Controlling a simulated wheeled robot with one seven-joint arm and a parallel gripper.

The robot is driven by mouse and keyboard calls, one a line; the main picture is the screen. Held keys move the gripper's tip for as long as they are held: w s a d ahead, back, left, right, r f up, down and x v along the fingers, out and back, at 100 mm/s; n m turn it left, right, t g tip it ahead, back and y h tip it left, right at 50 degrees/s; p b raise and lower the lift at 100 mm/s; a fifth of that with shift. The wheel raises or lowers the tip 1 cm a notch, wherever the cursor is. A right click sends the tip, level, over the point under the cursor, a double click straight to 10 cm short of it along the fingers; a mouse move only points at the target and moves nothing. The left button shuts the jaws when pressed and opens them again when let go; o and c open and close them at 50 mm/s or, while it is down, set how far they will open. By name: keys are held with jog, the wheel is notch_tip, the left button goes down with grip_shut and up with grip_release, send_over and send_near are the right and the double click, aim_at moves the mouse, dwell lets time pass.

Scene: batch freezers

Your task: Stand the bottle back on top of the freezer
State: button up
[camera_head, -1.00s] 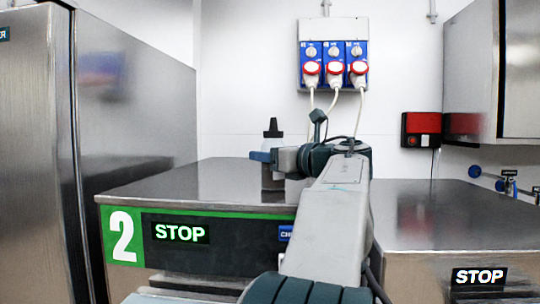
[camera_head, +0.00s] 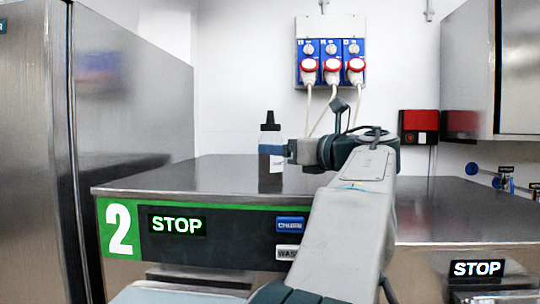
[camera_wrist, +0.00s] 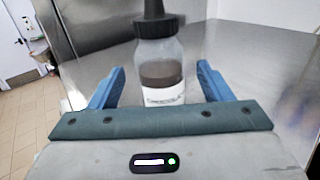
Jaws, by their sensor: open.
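The bottle (camera_head: 271,168), with a dark pointed cap and a white label, stands upright on the freezer top (camera_head: 215,172). In the wrist view the bottle (camera_wrist: 160,50) is clear, dark in its lower part, with its base hidden by my gripper's body. My gripper (camera_head: 284,151) is at the bottle's right side in the head view, at about mid-height. In the wrist view my gripper (camera_wrist: 160,72) is open, with one blue finger on each side of the bottle and a visible gap on both sides. How far the fingers overlap the bottle is hard to tell.
A tall steel cabinet (camera_head: 130,100) stands at the left. Blue sockets with red plugs (camera_head: 331,62) hang on the back wall, their cables running down behind my arm. A red and black box (camera_head: 418,126) is on the wall at right. The freezer top left of the bottle is clear.

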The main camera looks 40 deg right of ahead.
jog(key=s+b, duration=0.1)
jog(key=s, duration=0.5)
jog(key=shift+s+d+b, duration=0.1)
jog(key=shift+s+b, duration=0.2)
jog(key=shift+s, duration=0.1)
